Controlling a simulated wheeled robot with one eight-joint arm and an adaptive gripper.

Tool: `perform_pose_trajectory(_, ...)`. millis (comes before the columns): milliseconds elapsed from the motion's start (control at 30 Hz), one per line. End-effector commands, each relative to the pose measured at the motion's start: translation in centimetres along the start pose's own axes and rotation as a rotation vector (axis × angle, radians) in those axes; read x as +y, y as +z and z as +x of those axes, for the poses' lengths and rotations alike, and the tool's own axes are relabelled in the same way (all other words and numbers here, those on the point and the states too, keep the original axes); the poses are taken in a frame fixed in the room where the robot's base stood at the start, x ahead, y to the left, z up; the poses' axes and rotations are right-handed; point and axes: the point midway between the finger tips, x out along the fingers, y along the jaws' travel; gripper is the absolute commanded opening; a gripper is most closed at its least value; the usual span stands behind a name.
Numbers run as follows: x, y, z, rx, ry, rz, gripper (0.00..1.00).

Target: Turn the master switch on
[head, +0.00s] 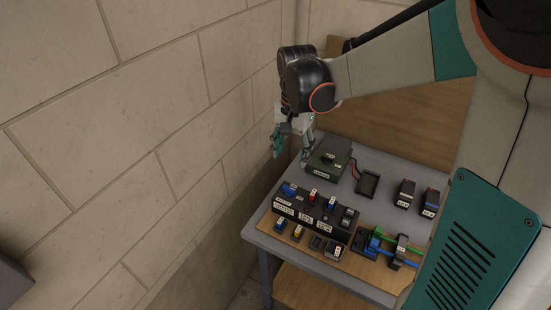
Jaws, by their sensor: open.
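My gripper (291,151) is open and empty. It points down at the far left corner of the grey table, close to the wall and just left of a dark green box. The dark green box (322,170) stands on the table and has a small black raised part with a light label on its top. In front of it is a long black panel (312,222) with a row of blue, red and grey switches and white labels. The labels are too small to read, so I cannot tell which part is the master switch or how it is set.
A block wall (150,130) runs along the left of the grey table (350,277). A small black tray (368,184) and two black labelled blocks (405,193) stand right of the green box. Small modules and connectors with green and blue cables (388,246) line the front.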

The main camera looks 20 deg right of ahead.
Motion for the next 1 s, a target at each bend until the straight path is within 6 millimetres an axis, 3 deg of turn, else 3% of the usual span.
perform_pose_trajectory(267,-0.1,-0.1,2.8,-0.003,0.003,0.005,0.57)
perform_pose_trajectory(700,0.0,0.0,11.1,-0.002,0.002,0.004,0.57)
perform_pose_trajectory(1000,0.0,0.0,13.7,-0.002,0.002,0.004,0.57)
